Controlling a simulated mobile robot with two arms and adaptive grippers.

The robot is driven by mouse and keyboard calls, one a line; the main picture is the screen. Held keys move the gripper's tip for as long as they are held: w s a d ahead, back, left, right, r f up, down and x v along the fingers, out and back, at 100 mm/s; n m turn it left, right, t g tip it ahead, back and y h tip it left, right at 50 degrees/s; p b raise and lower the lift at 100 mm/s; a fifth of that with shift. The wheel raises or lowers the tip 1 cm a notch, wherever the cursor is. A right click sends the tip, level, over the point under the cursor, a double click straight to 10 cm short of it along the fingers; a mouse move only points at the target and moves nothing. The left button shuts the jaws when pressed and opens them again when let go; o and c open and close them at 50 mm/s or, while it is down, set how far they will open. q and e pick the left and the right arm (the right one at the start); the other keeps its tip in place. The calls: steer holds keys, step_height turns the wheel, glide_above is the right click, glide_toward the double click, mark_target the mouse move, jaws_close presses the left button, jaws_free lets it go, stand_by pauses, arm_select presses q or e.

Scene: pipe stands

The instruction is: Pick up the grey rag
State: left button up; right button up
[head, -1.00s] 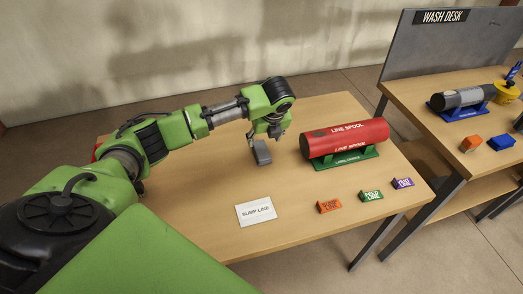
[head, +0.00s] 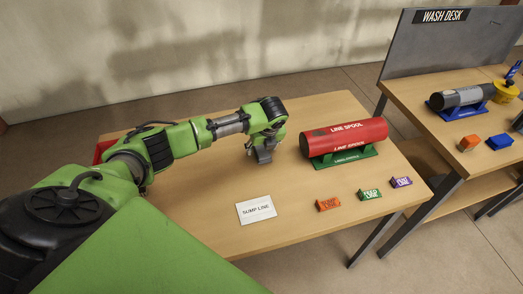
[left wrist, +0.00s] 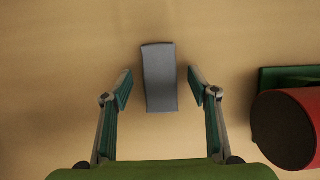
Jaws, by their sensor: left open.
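The grey rag (left wrist: 160,65) is a small flat rectangle lying on the table. In the left wrist view it sits centred between and slightly beyond the two fingers of my left gripper (left wrist: 160,90), which is open and empty. In the head view my left gripper (head: 259,146) is just above the rag (head: 264,157) and covers part of it. The fingers look apart from the rag on both sides. My right gripper is not in view.
A red spool (head: 345,138) on a green stand (head: 345,160) is close right of my gripper. A white card (head: 256,210) and orange, green and purple blocks (head: 369,194) lie nearer the front. A wash desk (head: 420,110) stands right. Bare table lies around the rag.

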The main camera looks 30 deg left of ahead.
mark_target(261, 149)
arm_select(q)
steer(key=shift+f, duration=0.25)
stand_by(0.3)
steer(key=c, duration=1.1)
steer(key=shift+r, duration=0.1)
step_height(261, 149, up, 4)
steer(key=shift+a+f, duration=0.1)
steer(key=shift+a, duration=0.05)
steer(key=s+a+r+b, duration=0.1)
steer(key=s+a+r, duration=0.1)
steer(key=s+r, duration=0.2)
steer(key=s+a+r+b, duration=0.2)
steer(key=s+r, duration=0.3)
steer(key=s, duration=0.3)
steer(key=shift+s+a+r, duration=0.3)
steer(key=shift+s+a, duration=0.05)
steer(key=shift+a, duration=0.5)
